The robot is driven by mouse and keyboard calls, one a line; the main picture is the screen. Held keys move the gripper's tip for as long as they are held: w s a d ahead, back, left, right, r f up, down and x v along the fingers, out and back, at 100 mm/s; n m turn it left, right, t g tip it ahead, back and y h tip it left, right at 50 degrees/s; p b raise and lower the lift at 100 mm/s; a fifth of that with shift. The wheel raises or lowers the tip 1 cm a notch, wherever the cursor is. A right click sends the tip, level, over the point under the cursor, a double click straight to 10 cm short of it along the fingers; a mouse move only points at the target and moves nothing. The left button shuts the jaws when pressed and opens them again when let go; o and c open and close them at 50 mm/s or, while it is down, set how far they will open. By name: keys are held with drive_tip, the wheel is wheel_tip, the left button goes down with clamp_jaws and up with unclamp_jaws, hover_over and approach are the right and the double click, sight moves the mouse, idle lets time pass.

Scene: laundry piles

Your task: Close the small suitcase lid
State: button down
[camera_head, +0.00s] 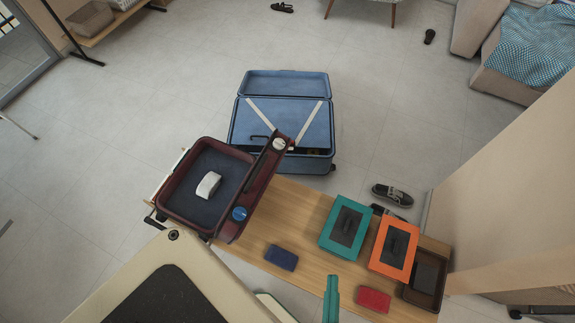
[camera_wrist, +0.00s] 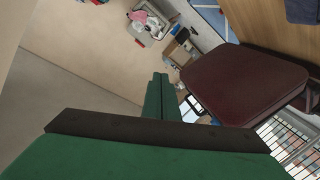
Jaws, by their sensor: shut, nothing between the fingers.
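The small suitcase (camera_head: 226,227) is dark red and stands open at the left end of the wooden table. One half shows a dark lining with a white object (camera_head: 208,185) on it. Beside it on the right is a narrow dark red part with a white disc and a blue disc (camera_head: 239,214); I cannot tell surely which half is the lid. In the wrist view a smooth dark red face of the suitcase (camera_wrist: 245,85) shows at right. My gripper (camera_head: 331,282) has green fingers, also in the wrist view (camera_wrist: 160,80). It is shut, empty and apart from the suitcase, to its lower right.
The wooden table (camera_head: 290,215) also holds a teal box (camera_head: 330,238), an orange box (camera_head: 380,262), a brown tray (camera_head: 408,298), a blue item (camera_head: 281,257) and a red item (camera_head: 373,299). A large blue suitcase (camera_head: 290,85) lies open on the floor behind. A wall rises at right.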

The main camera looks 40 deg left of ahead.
drive_tip(key=w+a+n+g+y, duration=0.55)
drive_tip(key=w+n, duration=0.25)
drive_tip(key=n, duration=0.2)
drive_tip(key=w+a+n+g+y, duration=0.4)
drive_tip(key=w+n+g, duration=0.3)
drive_tip(key=w+n, duration=0.15)
drive_tip(key=s+a+r+n+g, duration=0.1)
drive_tip(key=a+r+n+g, duration=0.1)
drive_tip(key=a, duration=1)
drive_tip(key=s+a+r+n+g, duration=0.1)
drive_tip(key=a+n+g, duration=0.4)
drive_tip(key=a, duration=0.7)
drive_tip(key=shift+r+n, duration=0.45)
drive_tip(key=shift+r, duration=0.15)
drive_tip(key=shift+r, duration=0.1)
